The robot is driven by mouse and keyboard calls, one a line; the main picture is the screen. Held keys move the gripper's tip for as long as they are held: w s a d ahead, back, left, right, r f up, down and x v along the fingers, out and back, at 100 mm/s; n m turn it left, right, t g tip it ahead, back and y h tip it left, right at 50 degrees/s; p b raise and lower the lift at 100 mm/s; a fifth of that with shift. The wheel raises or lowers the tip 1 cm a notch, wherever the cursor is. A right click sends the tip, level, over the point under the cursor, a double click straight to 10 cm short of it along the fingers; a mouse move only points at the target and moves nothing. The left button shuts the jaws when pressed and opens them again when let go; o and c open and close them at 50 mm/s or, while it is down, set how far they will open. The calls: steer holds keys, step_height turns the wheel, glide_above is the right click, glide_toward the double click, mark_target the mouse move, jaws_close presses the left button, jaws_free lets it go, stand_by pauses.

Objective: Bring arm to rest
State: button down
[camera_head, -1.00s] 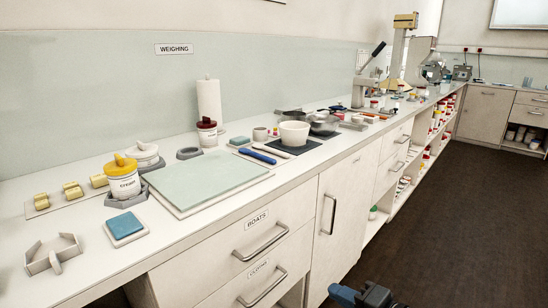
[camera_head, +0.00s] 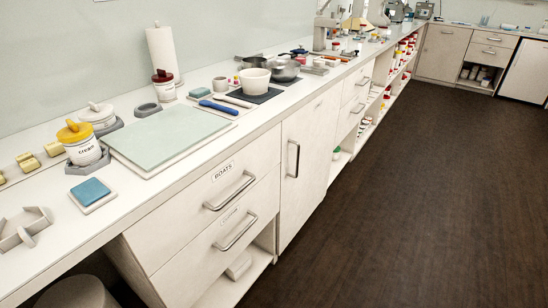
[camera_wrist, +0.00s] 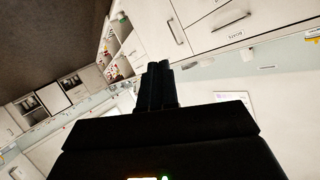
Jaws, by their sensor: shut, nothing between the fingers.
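My gripper (camera_wrist: 158,72) shows in the wrist view as a dark shape with its two fingers side by side. The fingers are shut with nothing between them. They are in the open, apart from the counter and drawers, which appear tilted behind them. My gripper is not in the head view now.
A long white counter (camera_head: 150,190) runs along the wall with a cream jar (camera_head: 82,146), a green mat (camera_head: 170,135) and a white bowl (camera_head: 254,81). Drawers labelled BOATS (camera_head: 215,188) are shut below. A stool (camera_head: 75,292) stands under the counter. The dark floor (camera_head: 420,190) is clear.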

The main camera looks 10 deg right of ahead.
steer(key=s+a+r+n+t, duration=0.1)
steer(key=s+r+n, duration=0.2)
steer(key=s+r, duration=0.4)
step_height(320, 180, up, 4)
steer(key=shift+s+n+p, duration=0.25)
steer(key=shift+n+p, duration=0.05)
steer(key=shift+p, duration=0.1)
